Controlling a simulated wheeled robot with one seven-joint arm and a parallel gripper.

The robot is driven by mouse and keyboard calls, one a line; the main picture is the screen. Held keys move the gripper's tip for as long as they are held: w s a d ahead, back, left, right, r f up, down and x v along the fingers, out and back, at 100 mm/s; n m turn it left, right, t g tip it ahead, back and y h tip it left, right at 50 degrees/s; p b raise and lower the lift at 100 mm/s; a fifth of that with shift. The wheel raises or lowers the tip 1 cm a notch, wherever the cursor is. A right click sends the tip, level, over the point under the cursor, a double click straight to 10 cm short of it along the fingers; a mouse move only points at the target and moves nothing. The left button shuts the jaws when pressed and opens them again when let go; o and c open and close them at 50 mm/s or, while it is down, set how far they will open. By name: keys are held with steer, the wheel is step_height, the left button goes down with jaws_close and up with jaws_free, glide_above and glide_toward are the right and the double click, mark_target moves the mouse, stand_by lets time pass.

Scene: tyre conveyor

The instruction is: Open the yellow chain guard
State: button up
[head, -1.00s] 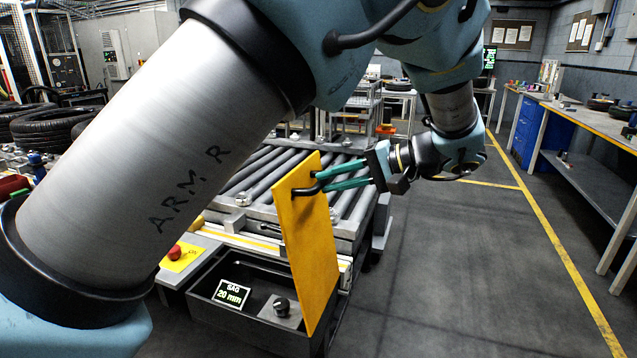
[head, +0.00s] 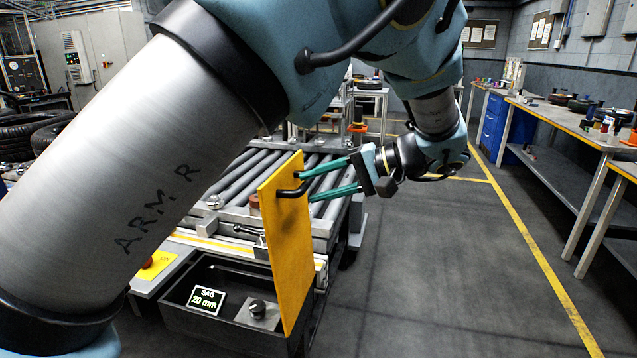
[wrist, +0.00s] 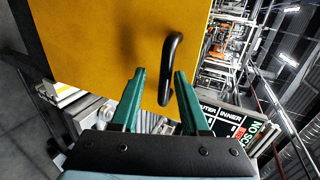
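The yellow chain guard (head: 285,255) is a flat upright panel, swung out from the front of the conveyor. The open housing (head: 225,330) beside it is exposed. A black bar handle (head: 291,192) sits on the guard's upper part. My gripper (head: 306,186) is at the handle from the right, with its green fingers spread. In the wrist view, the handle (wrist: 171,60) shows between and beyond the two fingertips (wrist: 160,73), with gaps on both sides. Whether a fingertip touches the guard, I cannot tell.
The housing holds a "SAG 20 mm" display (head: 207,299) and a black knob (head: 257,308). The roller conveyor (head: 235,178) stands behind the guard. Grey floor (head: 430,270) is clear to the right, up to workbenches (head: 590,135). Tyres (head: 40,130) lie at the left.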

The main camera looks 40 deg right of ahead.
steer(key=shift+r, duration=0.1)
steer(key=b+v, duration=0.3)
steer(key=v, duration=0.7)
steer(key=shift+s+d+r, duration=0.15)
steer(key=shift+s+d, duration=0.05)
steer(key=shift+s, duration=0.15)
